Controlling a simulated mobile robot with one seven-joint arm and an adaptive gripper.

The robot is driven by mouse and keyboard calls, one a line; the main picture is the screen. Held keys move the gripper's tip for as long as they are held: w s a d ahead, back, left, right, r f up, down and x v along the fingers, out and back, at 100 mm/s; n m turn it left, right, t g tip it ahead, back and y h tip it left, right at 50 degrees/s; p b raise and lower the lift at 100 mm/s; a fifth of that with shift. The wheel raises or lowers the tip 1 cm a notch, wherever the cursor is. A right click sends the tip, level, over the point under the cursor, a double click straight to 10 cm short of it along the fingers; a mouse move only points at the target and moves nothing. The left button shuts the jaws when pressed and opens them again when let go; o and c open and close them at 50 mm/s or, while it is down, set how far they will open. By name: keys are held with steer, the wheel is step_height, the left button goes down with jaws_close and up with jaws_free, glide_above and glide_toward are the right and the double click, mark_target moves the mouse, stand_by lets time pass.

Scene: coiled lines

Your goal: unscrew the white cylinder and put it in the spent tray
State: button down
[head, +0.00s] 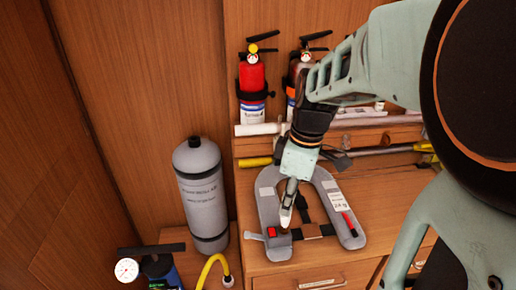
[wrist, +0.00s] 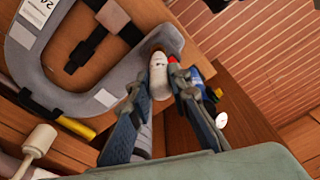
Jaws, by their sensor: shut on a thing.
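The white cylinder (head: 286,216) is at the lower left end of a grey horseshoe-shaped vest (head: 268,206) on the wooden counter. My gripper (head: 289,201) comes down from above and is shut on the cylinder. In the wrist view the white cylinder (wrist: 158,78) lies between my two fingers (wrist: 157,86), its tip by the vest's end (wrist: 168,38). A red part (head: 272,232) sits beside it on the vest. Whether the thread is still engaged cannot be told. I cannot make out a spent tray in either view.
Two red extinguishers (head: 252,78) stand at the back wall. A grey gas cylinder (head: 203,195) stands left of the counter. A pressure gauge (head: 127,270) and a yellow hose (head: 211,268) are at lower left. Rods (head: 262,129) lie behind the vest.

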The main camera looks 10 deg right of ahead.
steer(key=shift+r, duration=0.1)
steer(key=shift+r+p, duration=1.95)
steer(key=shift+r, duration=0.55)
